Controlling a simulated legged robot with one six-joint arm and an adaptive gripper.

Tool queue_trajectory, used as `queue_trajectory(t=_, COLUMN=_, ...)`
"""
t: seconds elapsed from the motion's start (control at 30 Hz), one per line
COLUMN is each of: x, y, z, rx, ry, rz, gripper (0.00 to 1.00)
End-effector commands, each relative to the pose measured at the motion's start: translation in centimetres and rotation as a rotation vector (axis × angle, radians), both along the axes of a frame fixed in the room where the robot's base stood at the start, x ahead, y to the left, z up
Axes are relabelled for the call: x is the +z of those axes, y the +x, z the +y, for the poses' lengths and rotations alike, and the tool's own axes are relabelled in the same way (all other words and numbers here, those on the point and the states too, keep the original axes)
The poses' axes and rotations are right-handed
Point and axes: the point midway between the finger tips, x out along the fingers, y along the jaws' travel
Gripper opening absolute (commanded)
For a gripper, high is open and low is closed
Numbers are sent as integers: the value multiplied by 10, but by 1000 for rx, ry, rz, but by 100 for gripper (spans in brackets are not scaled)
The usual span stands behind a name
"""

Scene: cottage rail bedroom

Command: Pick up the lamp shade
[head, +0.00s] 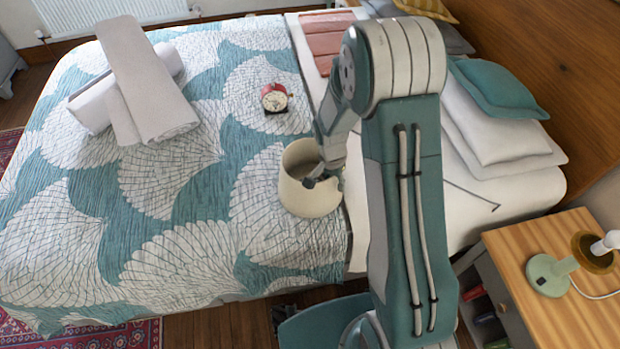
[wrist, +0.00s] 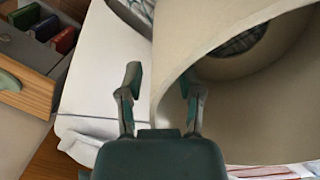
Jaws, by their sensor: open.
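My gripper (head: 318,178) is at the shade's right side, by the rim. In the wrist view my gripper (wrist: 162,88) is open, with the shade's wall between its fingers: the left finger is outside and the right finger appears inside the opening. I cannot tell whether either finger touches it.
A red alarm clock (head: 274,98) stands behind the shade on the bed. Folded towels (head: 150,85) lie further left. Pillows (head: 490,125) are at the right. A wooden nightstand (head: 535,310) with a lamp base (head: 550,275) stands at the lower right. The bed's front left is clear.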

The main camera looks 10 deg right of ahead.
Motion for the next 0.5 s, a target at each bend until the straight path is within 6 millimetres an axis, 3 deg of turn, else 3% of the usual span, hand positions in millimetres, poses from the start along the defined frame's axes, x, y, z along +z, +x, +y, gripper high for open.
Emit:
queue_trajectory(t=0.07, x=0, y=0, z=1, rx=0, ry=0, rz=0, gripper=42)
queue_trajectory(t=0.1, x=0, y=0, z=1, rx=0, ry=-1, rz=0, gripper=24)
queue_trajectory(t=0.17, x=0, y=0, z=2, rx=0, ry=-1, rz=0, gripper=0)
queue_trajectory(t=0.5, x=0, y=0, z=2, rx=0, ry=-1, rz=0, gripper=0)
